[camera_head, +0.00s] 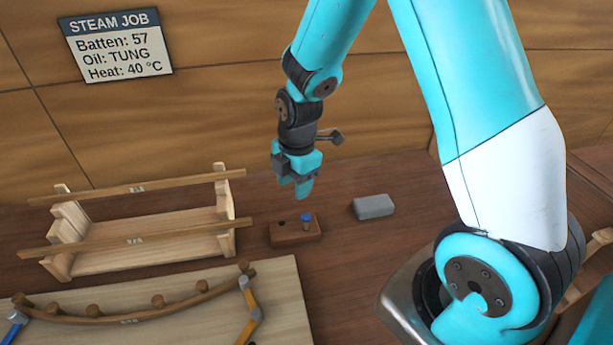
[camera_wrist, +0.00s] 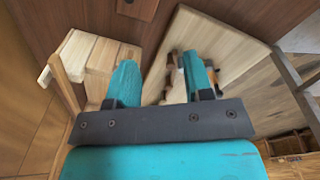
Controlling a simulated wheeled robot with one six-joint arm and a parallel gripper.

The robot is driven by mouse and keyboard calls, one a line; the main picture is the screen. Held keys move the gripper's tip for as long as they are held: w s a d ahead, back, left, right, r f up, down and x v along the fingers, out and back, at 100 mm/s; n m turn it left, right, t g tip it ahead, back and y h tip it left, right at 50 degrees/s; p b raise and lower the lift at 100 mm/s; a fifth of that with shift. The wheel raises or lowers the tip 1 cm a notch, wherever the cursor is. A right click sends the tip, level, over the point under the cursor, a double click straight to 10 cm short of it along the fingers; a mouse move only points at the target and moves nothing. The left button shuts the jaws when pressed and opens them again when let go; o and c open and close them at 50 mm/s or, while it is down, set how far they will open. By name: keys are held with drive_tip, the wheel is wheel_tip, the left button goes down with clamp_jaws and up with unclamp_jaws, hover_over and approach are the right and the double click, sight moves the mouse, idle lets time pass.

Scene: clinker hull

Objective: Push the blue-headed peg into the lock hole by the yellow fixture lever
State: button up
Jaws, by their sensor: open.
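The blue-headed peg (camera_head: 306,217) stands upright in a small brown block (camera_head: 290,238) on the bench. A dark hole shows in the block to the left of the peg. My gripper (camera_head: 303,187) is above and behind the block, apart from the peg, fingers pointing down. In the wrist view my gripper (camera_wrist: 163,75) is open, with nothing between its teal fingers. The yellow fixture lever (camera_head: 248,312) lies at the right end of the pale board (camera_head: 285,285). The lock hole by it is too small to make out. Part of the brown block (camera_wrist: 137,9) shows in the wrist view.
A curved wooden batten (camera_head: 140,316) lies against several pegs on the board, with a blue lever (camera_head: 14,325) at its left end. A wooden rack (camera_head: 150,248) holding battens stands left of the block. A grey block (camera_head: 374,206) lies to the right. A sign (camera_head: 117,45) hangs behind.

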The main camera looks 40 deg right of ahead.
sight(306, 216)
drive_tip(key=d+f+n, duration=0.2)
drive_tip(key=f, duration=0.1)
drive_tip(key=w+d+f+n, duration=0.1)
drive_tip(key=shift+d+f+h, duration=0.2)
drive_tip(key=shift+d+h, duration=0.15)
drive_tip(key=shift+h, duration=0.05)
wheel_tip(306, 216, down, 9)
drive_tip(key=b, duration=0.6)
drive_tip(key=shift+r+b, duration=0.15)
drive_tip(key=shift+b, duration=0.15)
drive_tip(key=c, duration=0.7)
drive_tip(key=shift+c, duration=0.2)
drive_tip(key=shift+r, duration=0.2)
drive_tip(key=shift+r+p, duration=2.05)
drive_tip(key=shift+r, duration=0.3)
